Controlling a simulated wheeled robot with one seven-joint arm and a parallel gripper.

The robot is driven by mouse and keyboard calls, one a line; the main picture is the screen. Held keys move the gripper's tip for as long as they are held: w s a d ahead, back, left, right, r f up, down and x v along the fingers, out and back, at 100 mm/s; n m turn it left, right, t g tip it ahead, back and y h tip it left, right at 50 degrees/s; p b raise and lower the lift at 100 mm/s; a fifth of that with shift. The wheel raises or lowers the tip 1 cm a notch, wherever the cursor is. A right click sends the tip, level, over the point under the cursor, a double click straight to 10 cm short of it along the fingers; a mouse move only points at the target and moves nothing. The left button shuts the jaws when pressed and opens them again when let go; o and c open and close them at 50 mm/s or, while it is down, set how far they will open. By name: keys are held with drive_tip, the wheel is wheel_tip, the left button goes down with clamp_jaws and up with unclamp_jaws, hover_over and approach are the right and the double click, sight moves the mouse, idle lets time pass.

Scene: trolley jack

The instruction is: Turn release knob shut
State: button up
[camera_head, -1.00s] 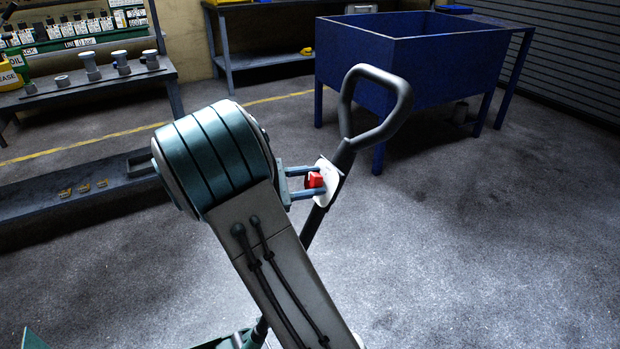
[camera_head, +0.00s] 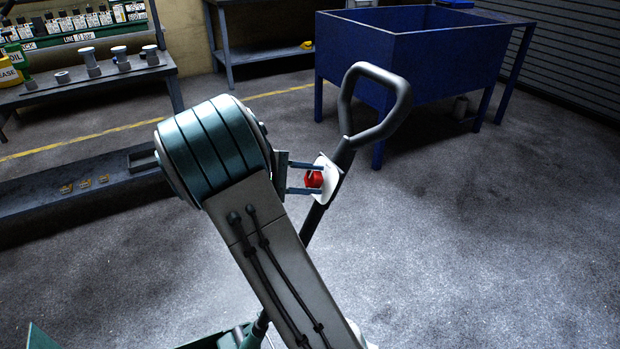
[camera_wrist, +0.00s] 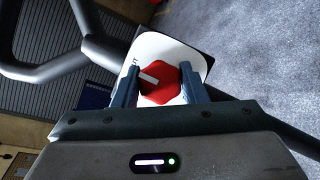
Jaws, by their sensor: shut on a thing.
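The red release knob (camera_head: 314,179) sits on a white plate (camera_head: 328,180) fixed to the black jack handle (camera_head: 346,150). In the wrist view the knob (camera_wrist: 160,84) is a red, many-sided piece with a pale bar mark that lies tilted on its face. My gripper (camera_head: 306,179) reaches the knob from the left, its two blue-grey fingers on either side of it. In the wrist view my gripper (camera_wrist: 158,84) is shut on the knob, with the white plate behind. Lettering on the plate is mostly hidden by the left finger.
A blue open-topped bin (camera_head: 400,50) on legs stands behind the handle. A bench (camera_head: 90,86) with grey parts is at the back left, and a dark low channel (camera_head: 80,195) lies on the left floor. The floor at the right is clear.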

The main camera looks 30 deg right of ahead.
idle(0.3)
drive_tip(key=o, duration=1)
drive_tip(key=p+v, duration=0.2)
drive_tip(key=v, duration=1.2)
drive_tip(key=shift+d, duration=0.1)
